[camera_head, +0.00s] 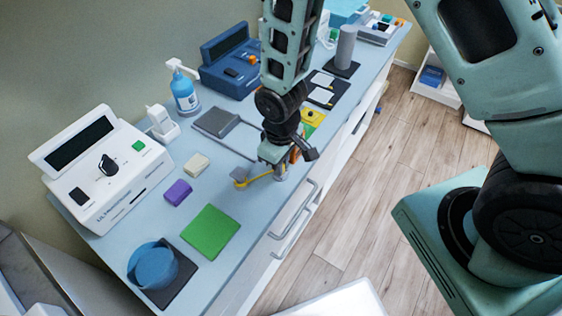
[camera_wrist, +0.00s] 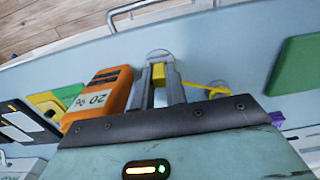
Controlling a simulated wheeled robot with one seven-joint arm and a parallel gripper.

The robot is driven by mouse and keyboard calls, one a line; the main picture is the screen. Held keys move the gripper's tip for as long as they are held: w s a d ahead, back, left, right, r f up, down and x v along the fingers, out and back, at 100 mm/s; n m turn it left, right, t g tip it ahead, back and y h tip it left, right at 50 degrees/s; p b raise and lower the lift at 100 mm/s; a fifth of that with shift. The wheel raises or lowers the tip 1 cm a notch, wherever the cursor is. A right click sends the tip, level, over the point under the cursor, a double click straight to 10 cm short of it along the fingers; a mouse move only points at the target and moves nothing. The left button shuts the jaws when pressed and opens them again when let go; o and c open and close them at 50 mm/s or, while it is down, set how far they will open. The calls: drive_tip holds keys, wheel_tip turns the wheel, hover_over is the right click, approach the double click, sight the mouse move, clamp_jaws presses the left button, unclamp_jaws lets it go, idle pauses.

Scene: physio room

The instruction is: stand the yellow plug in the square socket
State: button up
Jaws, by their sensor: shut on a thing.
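My gripper (camera_wrist: 159,78) points down over the blue worktop near its front edge. In the wrist view its two grey fingers are closed on the yellow plug (camera_wrist: 158,72), a small block with its end showing between the tips. In the head view my gripper (camera_head: 279,166) hides most of the plug. A round silver-grey piece (camera_wrist: 158,55) shows just beyond the fingertips; I cannot tell whether the plug touches it. A yellow strip (camera_head: 258,179) runs left from there to a small grey piece (camera_head: 240,176). I cannot make out the square socket for certain.
An orange box (camera_wrist: 105,92) marked 20 % stands close beside the fingers. A green pad (camera_head: 210,232), purple block (camera_head: 177,192) and cream block (camera_head: 196,165) lie on the worktop (camera_head: 225,185). A white device (camera_head: 105,170) and blue bottle (camera_head: 184,94) stand behind.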

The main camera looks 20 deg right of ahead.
idle(0.3)
drive_tip(key=o, duration=1.3)
drive_tip(key=shift+r+p, duration=2.8)
drive_tip(key=shift+r, duration=0.7)
